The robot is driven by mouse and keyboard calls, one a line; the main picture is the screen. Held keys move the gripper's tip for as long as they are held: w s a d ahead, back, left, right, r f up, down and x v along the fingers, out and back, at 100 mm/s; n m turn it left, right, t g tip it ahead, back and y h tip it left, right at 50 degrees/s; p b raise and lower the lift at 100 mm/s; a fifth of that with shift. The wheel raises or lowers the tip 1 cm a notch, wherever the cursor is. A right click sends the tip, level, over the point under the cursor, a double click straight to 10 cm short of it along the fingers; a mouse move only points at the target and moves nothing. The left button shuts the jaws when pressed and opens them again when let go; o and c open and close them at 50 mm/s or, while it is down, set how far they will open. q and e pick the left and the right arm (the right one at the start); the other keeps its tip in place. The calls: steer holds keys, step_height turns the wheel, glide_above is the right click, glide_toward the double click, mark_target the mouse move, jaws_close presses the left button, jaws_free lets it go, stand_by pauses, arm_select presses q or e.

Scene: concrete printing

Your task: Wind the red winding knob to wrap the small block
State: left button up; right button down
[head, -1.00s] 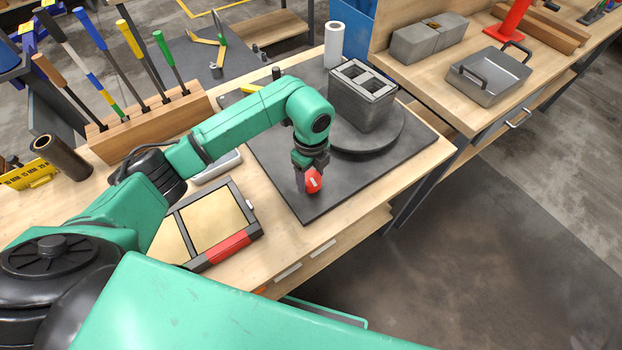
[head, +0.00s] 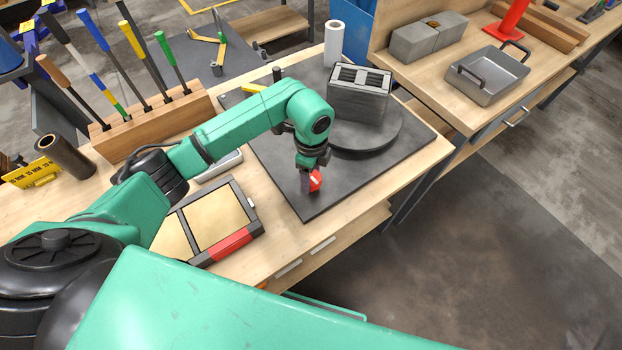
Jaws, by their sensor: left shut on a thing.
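The red winding knob (head: 316,181) is at the front of the black mat. My left gripper (head: 307,182) points down and is shut on the knob, hiding part of it. The small grey block (head: 357,100), with slots in its top, stands upright on the round dark turntable (head: 368,143) behind the gripper. A white roll (head: 334,44) stands upright behind the block, apart from it. I see no film around the block that I can make out. My right gripper is not in view.
The black mat (head: 408,162) lies on a wooden bench. A wooden rack (head: 158,128) with several tools stands at the left. A framed tray (head: 216,220) lies in front of it. A second bench at the right holds a metal tray (head: 488,76) and grey blocks (head: 428,37).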

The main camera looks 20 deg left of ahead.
arm_select(q)
steer(key=o, duration=1.4)
step_height(320, 180, up, 6)
steer(key=p, duration=0.5)
steer(key=shift+r, duration=0.1)
